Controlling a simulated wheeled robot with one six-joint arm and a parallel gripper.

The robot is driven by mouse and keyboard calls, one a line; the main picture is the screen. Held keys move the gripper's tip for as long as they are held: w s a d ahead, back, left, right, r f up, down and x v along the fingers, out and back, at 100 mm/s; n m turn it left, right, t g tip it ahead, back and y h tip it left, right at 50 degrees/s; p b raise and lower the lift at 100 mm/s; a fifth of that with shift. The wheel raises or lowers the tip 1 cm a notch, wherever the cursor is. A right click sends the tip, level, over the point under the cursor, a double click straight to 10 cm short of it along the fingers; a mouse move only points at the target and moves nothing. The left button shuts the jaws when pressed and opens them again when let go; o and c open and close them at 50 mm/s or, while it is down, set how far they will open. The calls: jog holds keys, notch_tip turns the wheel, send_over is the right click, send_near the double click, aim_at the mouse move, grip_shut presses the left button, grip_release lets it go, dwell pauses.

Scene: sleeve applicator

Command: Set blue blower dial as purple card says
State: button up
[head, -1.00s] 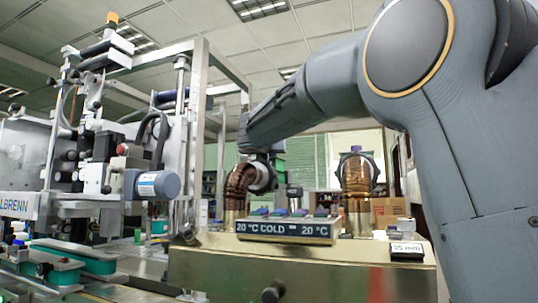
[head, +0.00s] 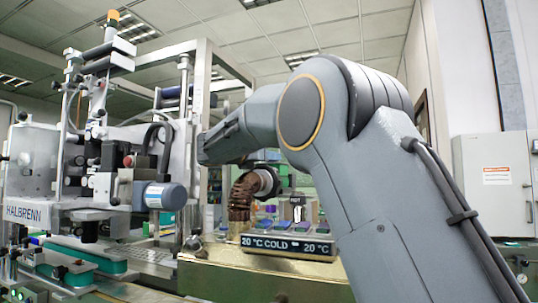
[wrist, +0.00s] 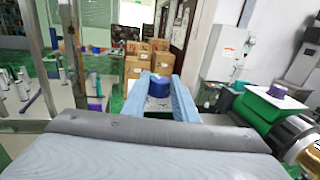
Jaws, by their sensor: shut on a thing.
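My gripper (wrist: 160,80) shows in the wrist view, its two blue-grey fingers on either side of a blue-purple round piece (wrist: 160,87) with white below it. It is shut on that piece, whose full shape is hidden. In the head view the gripper cannot be made out beyond the arm's end. The blower unit (head: 262,267) is a brass-coloured box with a bronze bent nozzle and a display reading 20 °C COLD 20 °C. Several small coloured dials (head: 270,210) sit above the display; the blue one's setting is too small to read. No purple card can be read.
The HALBRENN machine (head: 102,185) with a green-sided conveyor (head: 85,252) fills the left. A grey cabinet (head: 495,185) stands at the right. The wrist view shows cardboard boxes (wrist: 148,55) ahead, a green hopper (wrist: 262,112) at right and a metal post (wrist: 75,45) at left.

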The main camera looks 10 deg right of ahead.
jog(key=shift+r, duration=0.1)
jog(key=o, duration=1.1)
jog(key=shift+c, duration=0.2)
jog(key=v, duration=0.7)
jog(key=shift+s+a, duration=0.3)
jog(key=shift+a, duration=0.1)
